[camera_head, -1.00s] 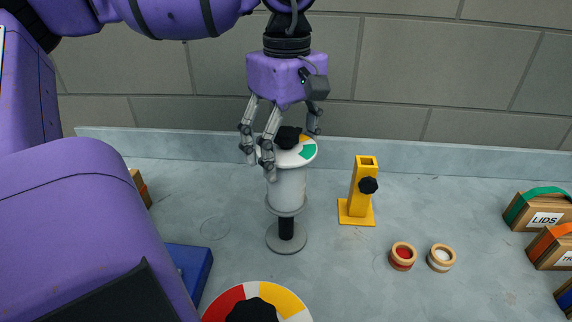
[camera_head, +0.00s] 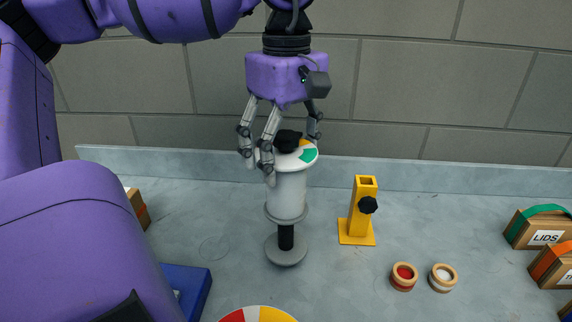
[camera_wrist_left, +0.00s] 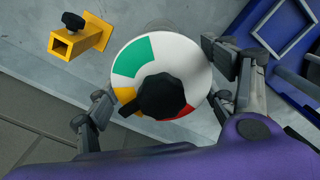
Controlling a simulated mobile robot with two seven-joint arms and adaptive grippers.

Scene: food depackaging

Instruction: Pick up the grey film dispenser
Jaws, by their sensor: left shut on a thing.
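The grey film dispenser (camera_head: 287,192) is an upright pale roll on a black stem, with a round grey base (camera_head: 286,251). Its white top disc has green, orange and red sectors and a black knob. My left gripper (camera_head: 277,165) comes down from above with its fingers around the top disc and is shut on it. In the left wrist view the disc (camera_wrist_left: 190,65) sits between the fingers, the knob facing the camera. The base appears slightly clear of the table, though the gap is hard to judge. My right gripper is not in view.
A yellow post stand (camera_head: 361,212) with a black knob stands right of the dispenser. Two small round pots (camera_head: 403,277) (camera_head: 443,278) and labelled boxes (camera_head: 540,229) are farther right. A blue tray (camera_head: 187,285) and another coloured disc (camera_head: 257,315) are in front. A wall closes the back.

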